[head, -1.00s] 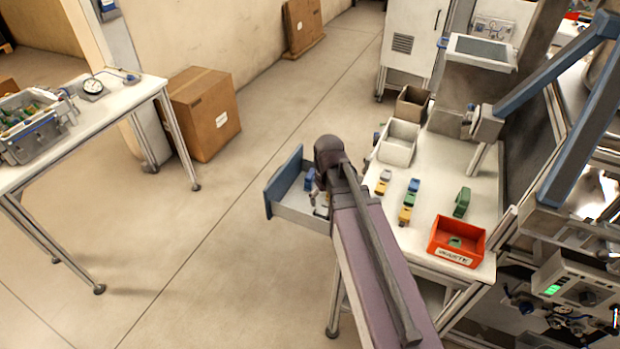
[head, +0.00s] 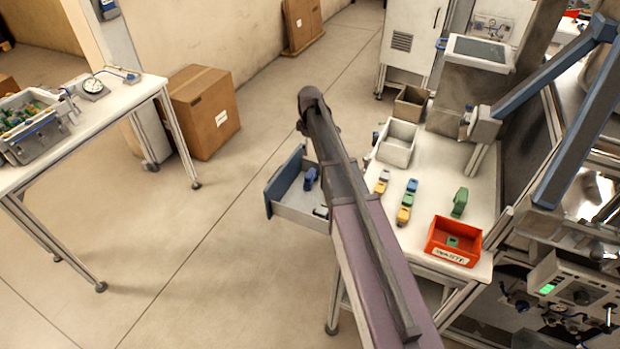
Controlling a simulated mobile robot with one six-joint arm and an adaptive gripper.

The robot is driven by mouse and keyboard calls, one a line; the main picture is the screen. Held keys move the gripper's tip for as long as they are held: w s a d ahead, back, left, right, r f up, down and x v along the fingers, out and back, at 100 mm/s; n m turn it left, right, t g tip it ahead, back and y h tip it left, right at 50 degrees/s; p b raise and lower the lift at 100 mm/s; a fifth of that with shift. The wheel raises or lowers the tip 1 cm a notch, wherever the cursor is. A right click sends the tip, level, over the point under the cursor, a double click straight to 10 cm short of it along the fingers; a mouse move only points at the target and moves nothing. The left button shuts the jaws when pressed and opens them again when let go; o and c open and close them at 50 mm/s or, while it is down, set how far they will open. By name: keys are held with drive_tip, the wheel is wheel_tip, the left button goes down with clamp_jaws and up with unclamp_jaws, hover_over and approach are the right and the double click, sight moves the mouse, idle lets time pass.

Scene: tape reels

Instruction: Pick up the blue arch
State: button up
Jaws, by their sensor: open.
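A small blue piece (head: 311,178), which looks like the blue arch, lies in the open drawer (head: 299,211) at the left side of the worktable. Its exact shape is too small to tell. Another small blue piece (head: 412,185) sits on the worktable, at the far end of a short row. My arm reaches up from the bottom, passing just right of the blue piece in the drawer, and its far joint is beyond the drawer. My gripper's fingers are not visible; the arm hides what is behind it, including the drawer's right part.
The worktable (head: 437,180) holds a grey bin (head: 397,146), yellow and green pieces, a green piece (head: 460,203) and a red waste box (head: 453,242). A brown bin (head: 411,103) stands behind. Floor left of the drawer is clear up to a carton (head: 205,112) and another table (head: 140,95).

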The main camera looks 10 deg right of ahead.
sight(310, 173)
drive_tip(key=shift+f, duration=0.2)
wheel_tip(310, 173, down, 8)
drive_tip(key=b, duration=0.8)
drive_tip(key=shift+f+b, duration=0.15)
drive_tip(key=shift+b, duration=0.2)
drive_tip(key=shift+f, duration=0.1)
drive_tip(key=shift+f+b, duration=2.5)
drive_tip(key=shift+b, duration=0.1)
drive_tip(key=c, duration=0.8)
